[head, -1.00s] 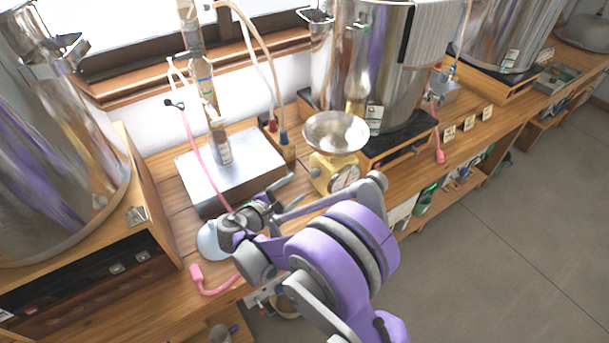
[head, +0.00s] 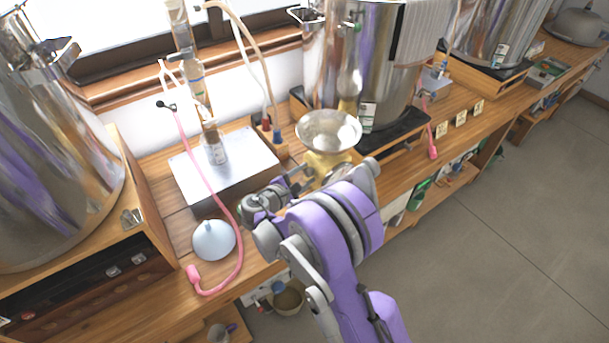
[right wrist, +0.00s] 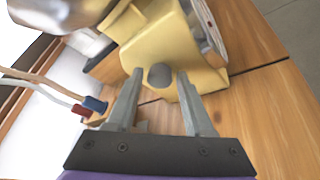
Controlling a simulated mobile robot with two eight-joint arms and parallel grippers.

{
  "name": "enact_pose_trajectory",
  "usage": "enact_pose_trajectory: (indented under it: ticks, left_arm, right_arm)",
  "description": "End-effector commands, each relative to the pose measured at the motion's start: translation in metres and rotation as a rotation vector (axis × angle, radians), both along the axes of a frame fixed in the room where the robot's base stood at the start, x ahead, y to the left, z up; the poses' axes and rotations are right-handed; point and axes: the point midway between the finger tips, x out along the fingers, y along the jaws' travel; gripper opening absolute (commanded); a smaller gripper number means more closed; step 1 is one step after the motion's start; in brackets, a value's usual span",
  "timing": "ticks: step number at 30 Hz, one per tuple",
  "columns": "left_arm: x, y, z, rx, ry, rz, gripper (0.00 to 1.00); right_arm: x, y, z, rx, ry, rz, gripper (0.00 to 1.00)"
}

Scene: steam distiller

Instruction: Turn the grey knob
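The grey knob (right wrist: 159,76) is a small round knob on the side of the yellow scale. It shows in the right wrist view between and just beyond the tips of my right gripper (right wrist: 155,78). The fingers are open, one on each side of the knob; I cannot tell whether either touches it. The yellow scale (right wrist: 180,45) fills the upper middle of that view. In the head view the scale (head: 326,160) is partly hidden by my right gripper (head: 300,178), and the knob cannot be made out. My left gripper is not in view.
A metal bowl (head: 329,131) sits on the scale. A metal-topped box (head: 240,170) with a glass column stands to the left. A pink hose (head: 190,150) and a pale round disc (head: 213,240) lie on the wooden bench. A large steel pot (head: 385,60) stands behind.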

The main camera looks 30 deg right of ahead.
Motion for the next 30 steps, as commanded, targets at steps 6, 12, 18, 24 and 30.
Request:
enact_pose_trajectory:
  ticks: [6,12,18,24,30]
  left_arm:
    - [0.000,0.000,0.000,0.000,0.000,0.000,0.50]
    - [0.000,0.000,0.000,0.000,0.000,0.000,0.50]
    - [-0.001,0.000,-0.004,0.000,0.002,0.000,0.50]
    - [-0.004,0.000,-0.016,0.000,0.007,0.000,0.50]
    - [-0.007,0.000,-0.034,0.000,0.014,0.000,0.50]
  right_arm:
    - [0.000,0.000,0.000,0.000,0.000,0.000,0.11]
    - [0.000,0.000,0.000,0.000,0.000,0.000,0.00]
    - [-0.001,0.000,-0.001,0.003,-0.020,0.000,0.00]
    - [-0.002,0.000,-0.004,0.009,-0.104,0.000,0.00]
    - [-0.003,0.000,-0.007,0.021,-0.259,0.001,0.00]
